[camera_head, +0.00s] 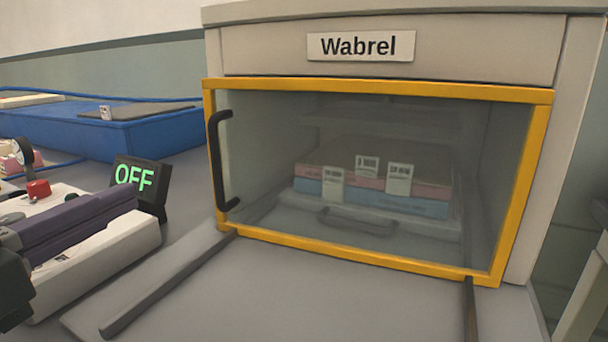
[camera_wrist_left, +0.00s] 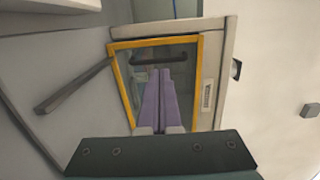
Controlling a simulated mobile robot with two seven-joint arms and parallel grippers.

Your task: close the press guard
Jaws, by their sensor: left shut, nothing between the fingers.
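The press (camera_head: 380,45), labelled Wabrel, stands at the centre right. Its guard (camera_head: 380,88) is a clear panel in a yellow frame with a black upright handle (camera_head: 215,160) on its left side. The guard stands across the press opening; I cannot tell whether it is latched. It also shows in the left wrist view (camera_wrist_left: 150,43), beyond my fingers. My left gripper (camera_head: 130,195) is at the lower left, apart from the guard and its handle. Its purple fingers (camera_wrist_left: 163,75) are together and empty. My right gripper is not in view.
Behind the guard, pink and blue slabs (camera_head: 375,190) with white labels lie on a tray with a handle. Two dark rails (camera_head: 165,285) run forward on the grey surface. A display reading OFF (camera_head: 135,175) stands left of the press. A blue block (camera_head: 120,130) lies behind.

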